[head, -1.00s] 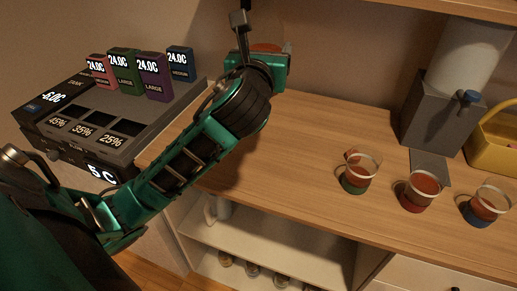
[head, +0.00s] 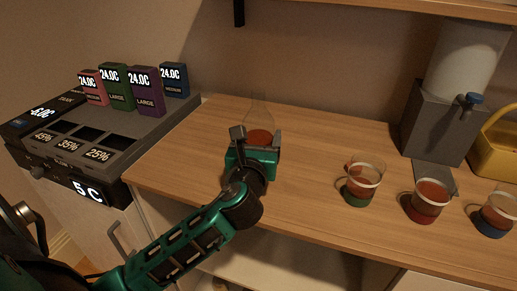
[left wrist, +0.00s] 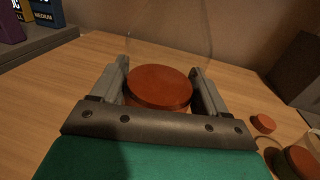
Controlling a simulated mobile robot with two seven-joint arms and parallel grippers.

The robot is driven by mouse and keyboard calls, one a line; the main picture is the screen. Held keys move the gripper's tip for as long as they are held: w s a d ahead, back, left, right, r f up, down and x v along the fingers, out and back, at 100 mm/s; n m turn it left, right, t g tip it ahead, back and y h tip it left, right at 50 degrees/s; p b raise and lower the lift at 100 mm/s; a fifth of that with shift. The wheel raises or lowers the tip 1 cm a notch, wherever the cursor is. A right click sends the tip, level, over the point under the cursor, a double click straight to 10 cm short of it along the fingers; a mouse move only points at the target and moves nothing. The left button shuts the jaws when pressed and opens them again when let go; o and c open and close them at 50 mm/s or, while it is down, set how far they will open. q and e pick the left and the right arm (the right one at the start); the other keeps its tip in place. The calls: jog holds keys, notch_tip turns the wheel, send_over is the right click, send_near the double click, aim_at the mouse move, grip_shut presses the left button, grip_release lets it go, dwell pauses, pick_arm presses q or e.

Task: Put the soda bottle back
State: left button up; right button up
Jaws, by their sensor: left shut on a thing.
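The soda bottle (head: 259,112) is a clear bottle with reddish-brown liquid in its lower part. It stands upright, on or just above the wooden counter, left of the cups in the head view. My left gripper (head: 258,147) is shut around its lower part. In the left wrist view the bottle's red-brown liquid (left wrist: 160,87) shows between the two fingers, with the clear upper part faint above. Whether its base touches the counter is hidden by the gripper. My right gripper is not in view.
Cups of red drink with green (head: 361,184), red (head: 428,202) and blue (head: 495,213) bases stand at right. Behind them are a grey dispenser (head: 435,128) and a yellow basket (head: 497,145). A dark machine with labelled boxes (head: 115,136) is at left. The counter (head: 310,135) between is clear.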

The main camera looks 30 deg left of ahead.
pick_arm(q)
jog(key=shift+f, duration=0.65)
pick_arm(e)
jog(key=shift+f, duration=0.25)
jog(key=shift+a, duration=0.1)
pick_arm(q)
jog(key=shift+f, duration=0.2)
jog(key=o, duration=1.4)
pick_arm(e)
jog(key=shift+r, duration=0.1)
pick_arm(q)
jog(key=shift+r, duration=0.15)
jog(key=v, duration=1.2)
jog(key=shift+r, duration=0.1)
